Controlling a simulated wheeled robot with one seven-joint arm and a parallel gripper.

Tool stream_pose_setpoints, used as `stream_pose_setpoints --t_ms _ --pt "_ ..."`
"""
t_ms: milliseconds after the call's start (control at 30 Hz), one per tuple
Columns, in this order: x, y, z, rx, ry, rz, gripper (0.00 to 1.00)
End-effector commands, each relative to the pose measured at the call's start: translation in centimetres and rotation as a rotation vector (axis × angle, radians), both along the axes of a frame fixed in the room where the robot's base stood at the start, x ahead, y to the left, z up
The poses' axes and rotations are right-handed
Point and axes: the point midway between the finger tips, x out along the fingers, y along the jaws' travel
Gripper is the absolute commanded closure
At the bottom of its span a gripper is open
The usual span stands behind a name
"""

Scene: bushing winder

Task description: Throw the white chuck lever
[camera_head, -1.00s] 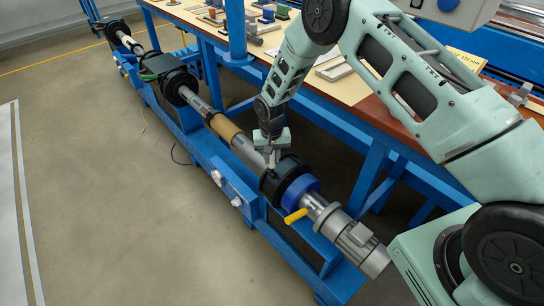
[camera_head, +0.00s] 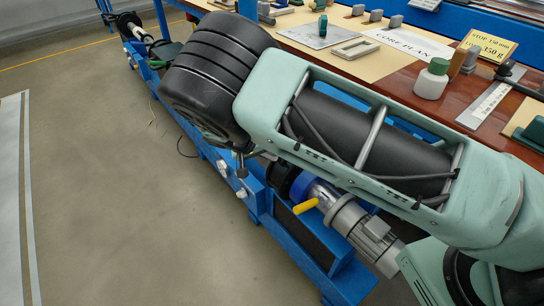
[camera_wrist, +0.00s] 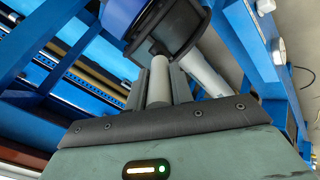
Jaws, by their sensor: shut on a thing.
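In the wrist view the white chuck lever (camera_wrist: 159,82) is a pale round bar between the two fingers of my gripper (camera_wrist: 160,76). My gripper is shut on it. The lever's far end meets a dark part of the chuck (camera_wrist: 180,28), beside a blue ring (camera_wrist: 122,14). In the head view my arm covers my gripper and most of the chuck. The blue ring (camera_head: 301,186) shows just below my arm, with a yellow handle (camera_head: 305,206) sticking out to the left. Whether the lever has turned cannot be told.
A grey motor (camera_head: 365,232) sits at the near end of the blue winder frame (camera_head: 325,255). The floor (camera_head: 100,180) to the left is clear.

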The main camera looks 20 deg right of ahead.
Motion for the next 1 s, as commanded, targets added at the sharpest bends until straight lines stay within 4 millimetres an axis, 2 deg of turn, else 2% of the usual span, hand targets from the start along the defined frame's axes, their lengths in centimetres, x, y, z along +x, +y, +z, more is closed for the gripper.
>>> stream_pose_setpoints --t_ms 33,400,700,1000 --pt "-0.2 0.6 -1.2 -0.045 -0.019 0.008 1.00" --pt "-0.8 2.1 -3.3 -0.328 -0.137 0.005 1.00" --pt "-1.0 2.5 -4.1 -0.461 -0.190 0.001 1.00" --pt "-1.1 2.6 -4.2 -0.502 -0.206 0.000 1.00"
